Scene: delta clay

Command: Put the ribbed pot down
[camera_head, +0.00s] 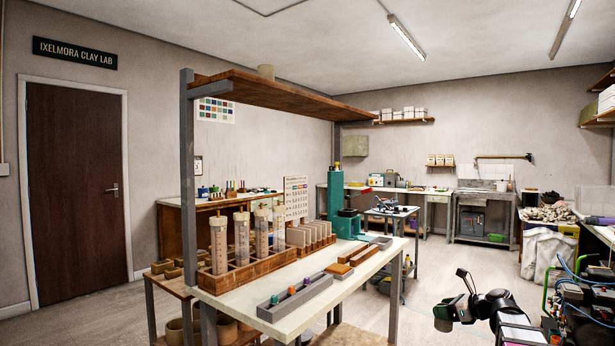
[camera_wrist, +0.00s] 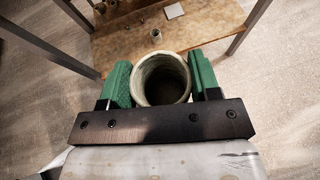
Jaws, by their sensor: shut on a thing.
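The ribbed pot (camera_wrist: 162,82) is a pale beige, round, hollow vessel in the wrist view, its open mouth facing the camera and its inside dark. My gripper (camera_wrist: 161,76) is shut on it, with one green finger pad at each side. The pot's base is hidden, and I see no contact with a surface below. Beyond it in the wrist view lies a brown wooden surface (camera_wrist: 195,35) with grey posts at its sides. In the head view my dark arm shows at the lower right, and the held pot cannot be made out there.
A pale-topped bench (camera_head: 345,285) holds a wooden rack (camera_head: 248,262) of clear cylinders, a grey tray (camera_head: 300,298) and a green press (camera_head: 336,195). In the wrist view, a small cup (camera_wrist: 156,35) stands on the wooden surface.

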